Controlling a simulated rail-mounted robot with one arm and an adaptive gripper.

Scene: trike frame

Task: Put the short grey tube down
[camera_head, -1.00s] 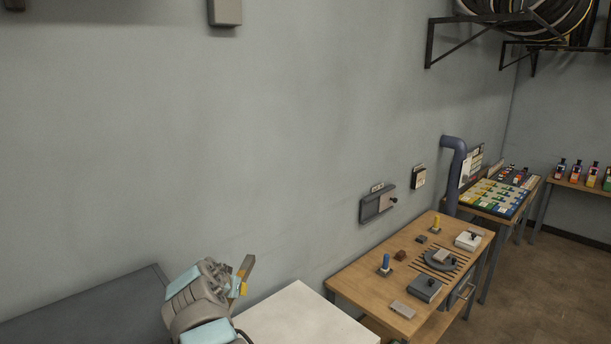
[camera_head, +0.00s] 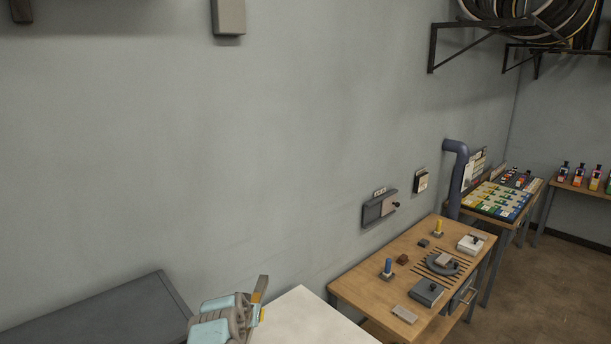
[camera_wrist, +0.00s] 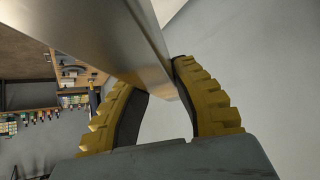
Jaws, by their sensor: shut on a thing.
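The short grey tube (camera_wrist: 115,35) is a square-edged metal bar that crosses the upper part of the wrist view. My gripper (camera_wrist: 158,85) has its two yellow ribbed fingers shut on the tube, one on each side. In the head view my gripper (camera_head: 258,312) is at the bottom, in front of the left end of a white-topped table.
The white tabletop (camera_head: 305,318) is bare where it shows. A dark grey surface (camera_head: 100,310) lies to the left. A wooden bench (camera_head: 355,281) with blocks and small fixtures stands to the right. The grey wall (camera_head: 200,150) rises behind.

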